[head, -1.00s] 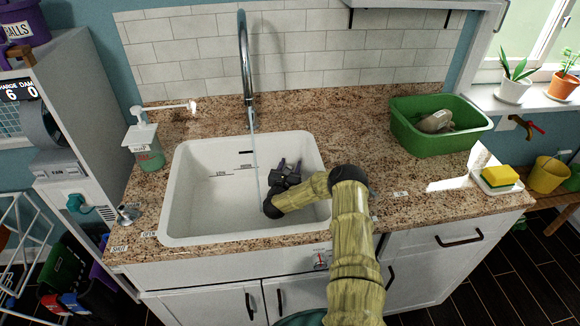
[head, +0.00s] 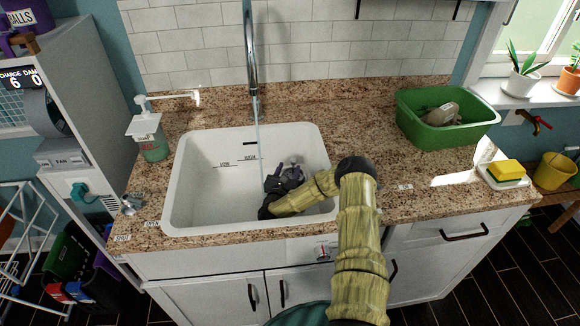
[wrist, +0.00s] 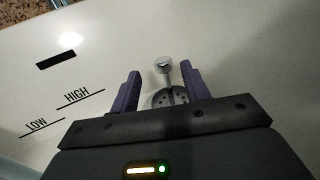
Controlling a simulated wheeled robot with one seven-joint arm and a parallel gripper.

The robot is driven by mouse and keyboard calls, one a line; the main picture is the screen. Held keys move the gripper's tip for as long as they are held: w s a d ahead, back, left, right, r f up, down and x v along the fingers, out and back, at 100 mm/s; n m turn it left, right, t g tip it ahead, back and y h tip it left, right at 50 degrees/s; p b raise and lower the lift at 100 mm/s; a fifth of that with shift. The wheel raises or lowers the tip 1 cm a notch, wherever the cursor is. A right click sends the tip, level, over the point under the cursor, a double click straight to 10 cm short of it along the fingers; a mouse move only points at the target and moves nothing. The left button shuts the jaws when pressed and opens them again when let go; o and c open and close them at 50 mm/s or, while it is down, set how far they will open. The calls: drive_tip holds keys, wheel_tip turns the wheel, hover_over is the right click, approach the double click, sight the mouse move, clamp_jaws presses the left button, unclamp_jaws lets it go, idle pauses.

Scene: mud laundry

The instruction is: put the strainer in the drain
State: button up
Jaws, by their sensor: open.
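The strainer (wrist: 169,97) is a small metal disc with holes and a round-topped knob. In the wrist view it shows between and just beyond my two purple fingers. In the head view a small grey bit of it (head: 293,160) seems to show beside my fingers, in the right part of the white sink (head: 190,190). My gripper (head: 284,174) is low in the sink, open. In the wrist view its fingers (wrist: 160,80) stand apart on either side of the strainer, with gaps. I cannot make out the drain; my gripper and arm hide part of the sink floor.
A thin water stream falls from the tall faucet (head: 251,60) left of my gripper. The sink walls surround my gripper; LOW and HIGH marks are on the back wall. A green tub (head: 425,125), a yellow sponge (head: 506,170) and a soap bottle (head: 150,145) stand on the counter.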

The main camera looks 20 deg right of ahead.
drive_tip(key=shift+a, duration=0.1)
idle(0.5)
drive_tip(key=shift+w+a+r+n+y, duration=0.2)
drive_tip(key=shift+n+y, duration=0.1)
drive_tip(key=shift+n, duration=0.1)
drive_tip(key=w+a+r+n+y, duration=0.1)
drive_tip(key=a+r+n+y, duration=0.2)
drive_tip(key=a+n+y, duration=0.35)
drive_tip(key=w+a+r+n+y, duration=0.1)
drive_tip(key=a+r+n+y, duration=0.3)
drive_tip(key=a+n, duration=0.5)
drive_tip(key=s+a+r+n+g+y, duration=0.25)
drive_tip(key=s+n, duration=0.55)
drive_tip(key=n, duration=0.5)
drive_tip(key=s+d+r+n+g, duration=0.1)
drive_tip(key=s+r+n+g, duration=0.2)
drive_tip(key=s, duration=0.6)
drive_tip(key=s+r+n+g+h, duration=0.1)
drive_tip(key=s+r+n+g, duration=0.1)
drive_tip(key=s+n, duration=0.4)
drive_tip(key=s+d+r+n+g+h, duration=0.1)
drive_tip(key=s+r+n+g, duration=0.2)
drive_tip(key=s, duration=0.9)
drive_tip(key=shift+d+r+n+g, duration=0.35)
drive_tip(key=shift+n+g, duration=0.1)
drive_tip(key=shift+n, duration=0.8)
